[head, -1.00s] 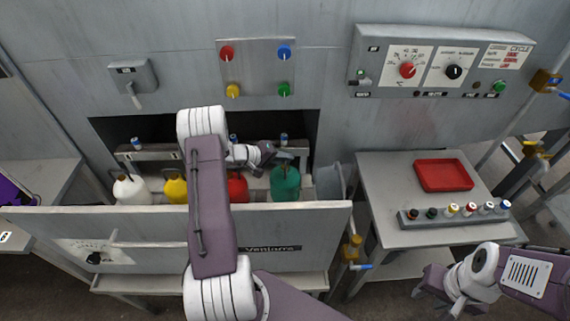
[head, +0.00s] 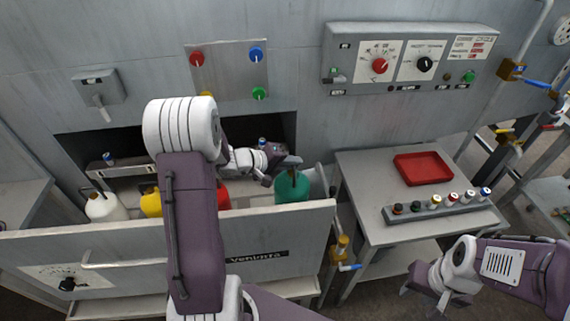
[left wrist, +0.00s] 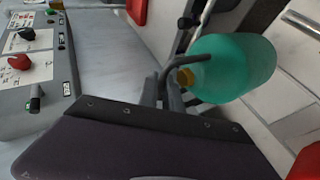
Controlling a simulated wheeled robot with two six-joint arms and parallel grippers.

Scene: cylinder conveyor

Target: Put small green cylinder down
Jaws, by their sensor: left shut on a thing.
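The green cylinder (head: 292,187), a rounded container with a handle on top, is at the right end of the row behind the grey front panel (head: 190,225) in the head view. Its lower edge is hidden by the panel, so I cannot tell whether it touches anything below. My left gripper (head: 291,166) is shut on its top. In the left wrist view, the cylinder (left wrist: 235,65) has a yellow neck and a dark handle at the gripper's fingers (left wrist: 168,92). My right gripper (head: 424,292) is open and empty at lower right, apart from everything.
White (head: 105,206), yellow (head: 151,203) and red (head: 223,196) cylinders stand to the left, the red one partly behind my arm. At right, a table (head: 365,180) holds a red tray (head: 423,169) and a rack (head: 440,209) of small coloured pieces.

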